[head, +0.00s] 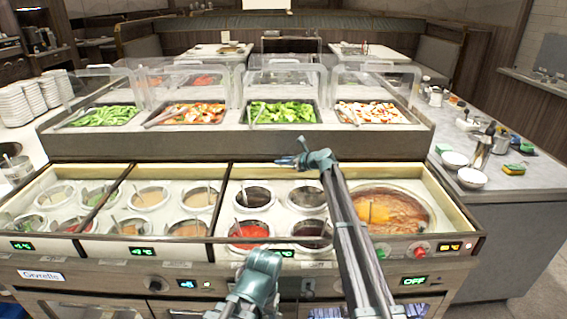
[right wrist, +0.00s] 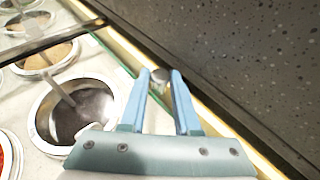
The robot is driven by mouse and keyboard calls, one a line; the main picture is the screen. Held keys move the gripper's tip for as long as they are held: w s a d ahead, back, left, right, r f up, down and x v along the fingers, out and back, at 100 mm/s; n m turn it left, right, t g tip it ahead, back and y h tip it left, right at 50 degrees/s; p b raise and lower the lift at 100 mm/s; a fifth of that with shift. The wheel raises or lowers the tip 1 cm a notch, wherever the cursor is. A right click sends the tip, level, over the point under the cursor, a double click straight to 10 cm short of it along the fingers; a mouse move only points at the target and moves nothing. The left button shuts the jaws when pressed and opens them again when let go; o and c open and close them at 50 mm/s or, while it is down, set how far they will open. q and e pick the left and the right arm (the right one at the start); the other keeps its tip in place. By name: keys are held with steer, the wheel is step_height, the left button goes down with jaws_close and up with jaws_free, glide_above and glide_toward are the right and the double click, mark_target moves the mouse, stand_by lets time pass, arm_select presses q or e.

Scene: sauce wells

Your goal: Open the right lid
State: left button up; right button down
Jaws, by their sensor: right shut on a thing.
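The right-hand section of the sauce counter (head: 338,182) holds several round wells and a large pan of orange-brown soup. I cannot clearly make out the right lid's clear pane over it. My right gripper (head: 290,161) is at the back edge of this section.
A grey raised ledge (head: 240,146) with salad trays under clear guards stands behind the wells. Ladles stick up from several wells. White bowls (head: 472,178) stand on the right side counter. Dark bars (head: 222,200) divide the wells.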

steer(key=c, duration=0.6)
jaws_free()
steer(key=shift+c, duration=0.2)
steer(key=p+v, duration=0.5)
steer(key=v, duration=0.9)
steer(key=shift+w, duration=0.1)
